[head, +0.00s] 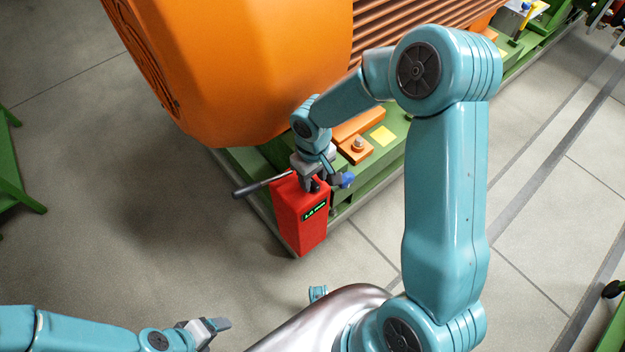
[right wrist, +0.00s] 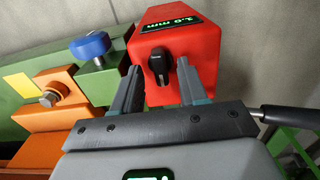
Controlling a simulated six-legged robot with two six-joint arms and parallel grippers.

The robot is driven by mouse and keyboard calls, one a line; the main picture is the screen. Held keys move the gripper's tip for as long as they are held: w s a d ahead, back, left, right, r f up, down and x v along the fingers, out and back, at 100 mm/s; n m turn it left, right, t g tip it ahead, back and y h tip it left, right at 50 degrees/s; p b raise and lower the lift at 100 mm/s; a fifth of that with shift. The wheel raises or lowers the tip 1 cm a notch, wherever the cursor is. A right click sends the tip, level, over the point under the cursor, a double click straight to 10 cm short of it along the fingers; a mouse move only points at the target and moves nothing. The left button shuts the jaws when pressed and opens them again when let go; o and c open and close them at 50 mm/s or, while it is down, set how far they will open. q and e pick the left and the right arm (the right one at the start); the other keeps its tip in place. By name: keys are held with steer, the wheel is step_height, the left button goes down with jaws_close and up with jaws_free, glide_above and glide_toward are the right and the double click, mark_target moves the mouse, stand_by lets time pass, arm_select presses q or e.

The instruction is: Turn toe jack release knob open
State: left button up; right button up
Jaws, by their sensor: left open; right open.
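The red toe jack (head: 300,223) stands on the floor against the green base frame. A small green-lettered display (right wrist: 174,25) on it reads about 1.9 mm. Its black release knob (right wrist: 158,65) shows in the right wrist view, with its bar pointing roughly along the picture's vertical. My right gripper (head: 312,186) is open over the jack. In the wrist view its two fingers (right wrist: 158,78) stand on either side of the knob, with gaps visible; I cannot tell the depth between them. My left gripper (head: 222,325) is open and empty at lower left, far from the jack.
A black-gripped lever (head: 262,183) sticks out left from the jack. A blue knob (right wrist: 90,45) and orange blocks with a bolt (right wrist: 50,97) sit close by on the green frame (head: 375,190). The large orange motor (head: 240,70) rises behind. The floor in front is clear.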

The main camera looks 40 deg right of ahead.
steer(key=shift+f, duration=0.65)
jaws_close()
